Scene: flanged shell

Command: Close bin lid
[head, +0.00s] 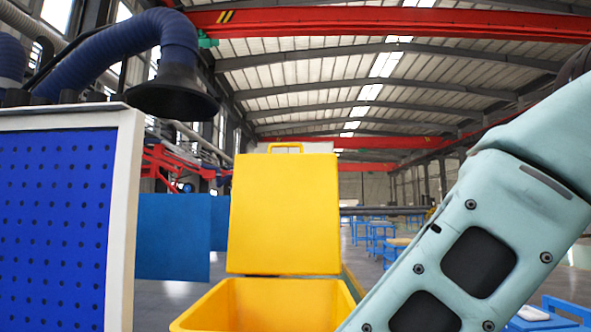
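A yellow bin (275,296) stands at the bottom middle of the head view, its front cut off by the lower edge. Its yellow lid (284,214) stands upright at the back of the bin, fully open, with a small handle loop (285,147) at its top. I can see into the upper part of the bin, where only yellow inner wall shows. My arm crosses the right side of the view and covers the bin's right front corner. My gripper is outside the view.
A blue perforated panel (55,225) with a white frame stands close on the left. A dark blue hose with a black hood (172,92) hangs above it. Blue tables (378,235) stand far back on the right. Open floor lies behind the bin.

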